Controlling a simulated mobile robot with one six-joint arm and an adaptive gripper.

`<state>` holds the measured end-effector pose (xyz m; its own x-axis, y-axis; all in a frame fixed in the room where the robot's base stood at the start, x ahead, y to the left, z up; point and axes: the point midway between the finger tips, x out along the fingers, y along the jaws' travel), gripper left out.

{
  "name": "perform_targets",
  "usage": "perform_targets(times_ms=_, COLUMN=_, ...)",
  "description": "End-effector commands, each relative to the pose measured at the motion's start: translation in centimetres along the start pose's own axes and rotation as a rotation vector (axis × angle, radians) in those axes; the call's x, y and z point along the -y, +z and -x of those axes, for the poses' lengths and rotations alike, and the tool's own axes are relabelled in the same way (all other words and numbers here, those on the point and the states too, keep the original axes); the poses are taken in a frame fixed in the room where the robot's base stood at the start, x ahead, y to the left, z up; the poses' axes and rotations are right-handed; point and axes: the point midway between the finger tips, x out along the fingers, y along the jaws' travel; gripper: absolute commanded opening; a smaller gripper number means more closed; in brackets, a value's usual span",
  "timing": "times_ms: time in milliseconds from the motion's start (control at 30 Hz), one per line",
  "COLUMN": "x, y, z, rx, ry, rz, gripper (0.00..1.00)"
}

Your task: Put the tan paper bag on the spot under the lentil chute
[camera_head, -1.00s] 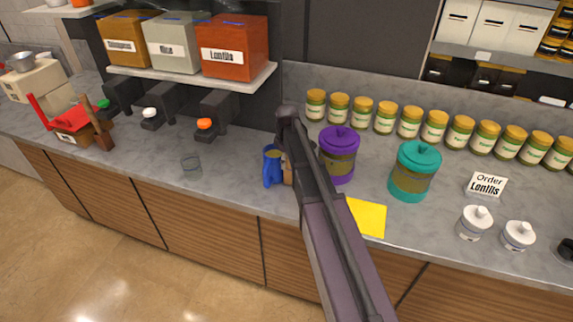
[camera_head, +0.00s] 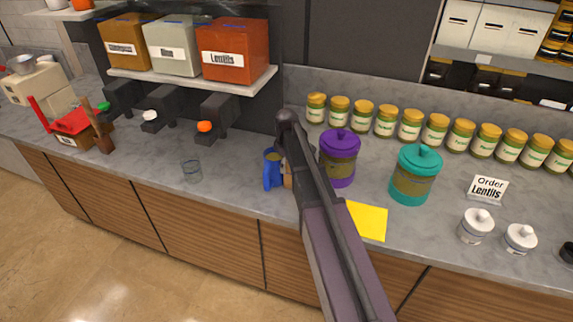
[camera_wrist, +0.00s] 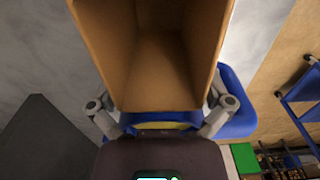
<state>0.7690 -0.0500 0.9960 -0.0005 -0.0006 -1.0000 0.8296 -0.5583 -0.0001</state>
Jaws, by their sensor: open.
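The tan paper bag (camera_wrist: 150,60) fills the upper middle of the wrist view, its open mouth toward the camera. In the head view only a sliver of it (camera_head: 287,174) shows behind my arm. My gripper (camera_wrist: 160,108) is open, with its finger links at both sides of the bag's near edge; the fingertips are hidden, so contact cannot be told. The lentil chute (camera_head: 215,115), with an orange knob, hangs below the orange Lentils bin (camera_head: 234,52), left of the bag.
A purple-lidded jar (camera_head: 340,160) is just right of my arm, then a teal jar (camera_head: 414,178). A yellow sheet (camera_head: 368,221) lies near the counter's front edge.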

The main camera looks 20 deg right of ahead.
Motion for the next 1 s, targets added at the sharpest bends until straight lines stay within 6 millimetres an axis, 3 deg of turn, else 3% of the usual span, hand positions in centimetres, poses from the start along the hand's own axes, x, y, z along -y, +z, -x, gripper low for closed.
perform_targets(times_ms=367, x=0.0, y=0.1, z=1.2, rx=0.0, ry=0.0, rz=-0.001, gripper=1.0)
perform_targets(times_ms=1000, x=0.0, y=0.1, z=6.5, rx=0.0, ry=0.0, rz=-0.001, gripper=1.0)
